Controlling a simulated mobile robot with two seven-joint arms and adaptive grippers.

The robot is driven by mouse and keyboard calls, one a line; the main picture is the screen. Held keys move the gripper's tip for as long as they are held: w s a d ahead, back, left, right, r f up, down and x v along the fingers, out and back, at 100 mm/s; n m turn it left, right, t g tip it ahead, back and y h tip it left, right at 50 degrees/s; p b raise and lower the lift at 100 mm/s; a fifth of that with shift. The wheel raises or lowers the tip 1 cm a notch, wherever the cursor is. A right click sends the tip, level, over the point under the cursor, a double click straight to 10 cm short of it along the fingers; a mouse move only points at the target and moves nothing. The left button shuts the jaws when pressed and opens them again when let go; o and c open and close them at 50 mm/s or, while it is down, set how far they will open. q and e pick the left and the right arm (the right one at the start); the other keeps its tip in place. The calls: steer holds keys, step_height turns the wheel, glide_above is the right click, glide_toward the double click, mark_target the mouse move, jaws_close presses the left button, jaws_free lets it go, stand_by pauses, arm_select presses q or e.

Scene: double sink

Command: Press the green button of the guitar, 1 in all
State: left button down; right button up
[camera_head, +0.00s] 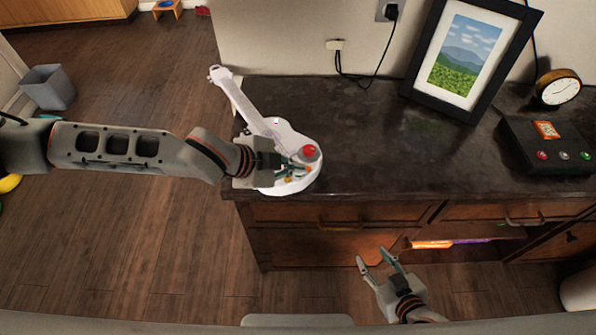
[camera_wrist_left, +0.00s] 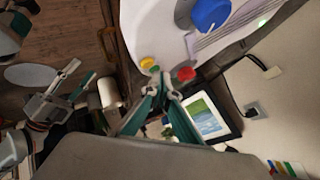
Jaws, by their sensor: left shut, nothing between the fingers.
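The white toy guitar (camera_head: 295,137) lies on the dark dresser top at its left end, its neck pointing to the back left. It also shows in the left wrist view (camera_wrist_left: 160,25), with a yellow button (camera_wrist_left: 147,62), a red button (camera_wrist_left: 186,73) and a large blue knob (camera_wrist_left: 210,14). A small green spot (camera_wrist_left: 155,69), apparently the green button, shows close by my left fingertips. My left gripper (camera_head: 303,168) is shut and empty over the guitar body; contact cannot be told. My right gripper (camera_head: 375,259) is open and empty in front of the dresser.
A picture frame (camera_head: 466,55) leans at the back of the dresser top (camera_head: 375,140). A clock (camera_head: 558,88) and a dark box with coloured buttons (camera_head: 547,145) stand at the right. The dresser top is clear between guitar and box. A grey bin (camera_head: 48,88) stands on the floor.

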arm_select(q)
steer(key=shift+f, duration=0.15)
stand_by(0.4)
steer(key=shift+r+p, duration=0.9)
steer(key=shift+p, duration=0.35)
step_height(320, 180, up, 3)
steer(key=p, duration=0.3)
steer(key=shift+p, duration=0.35)
steer(key=shift+r+p, duration=0.95)
steer(key=shift+r, duration=0.1)
steer(key=shift+s, duration=0.1)
